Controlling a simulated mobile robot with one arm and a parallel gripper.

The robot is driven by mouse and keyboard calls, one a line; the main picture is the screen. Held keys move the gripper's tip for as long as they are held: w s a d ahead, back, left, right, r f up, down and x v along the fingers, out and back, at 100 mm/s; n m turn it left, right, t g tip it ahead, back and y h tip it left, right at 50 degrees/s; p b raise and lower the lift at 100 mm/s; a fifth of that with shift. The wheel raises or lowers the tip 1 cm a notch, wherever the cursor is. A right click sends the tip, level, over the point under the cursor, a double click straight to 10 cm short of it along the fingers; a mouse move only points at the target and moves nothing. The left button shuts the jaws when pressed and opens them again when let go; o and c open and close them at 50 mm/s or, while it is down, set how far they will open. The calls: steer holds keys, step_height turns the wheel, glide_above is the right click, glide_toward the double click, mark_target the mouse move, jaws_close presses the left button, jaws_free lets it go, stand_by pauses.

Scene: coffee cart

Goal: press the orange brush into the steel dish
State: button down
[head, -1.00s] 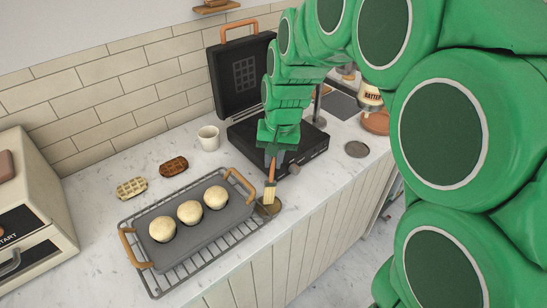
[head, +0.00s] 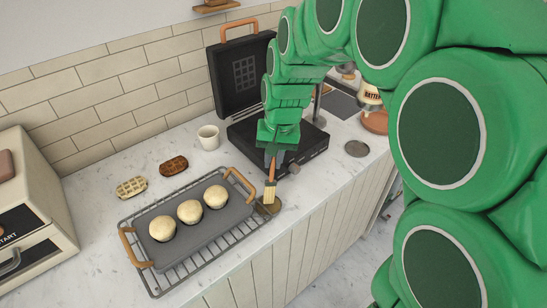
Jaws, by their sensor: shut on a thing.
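The orange-handled brush (head: 271,171) hangs upright below my gripper (head: 273,151), with its pale bristles (head: 269,193) pointing down. My gripper is shut on the top of the handle. The small steel dish (head: 275,208) stands on the counter beside the right end of the wire rack. The bristle tips are at the dish, over its left part. I cannot tell whether they touch its bottom. The dish is partly hidden behind the brush.
A grey tray (head: 176,249) with wooden handles and several pale buns lies on a wire rack (head: 199,262). An open waffle iron (head: 313,145) stands behind my gripper. A white mug (head: 208,138), two waffles (head: 132,187) and a grey disc (head: 357,149) are on the counter.

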steer(key=shift+r, duration=3.4)
steer(key=shift+w, duration=0.1)
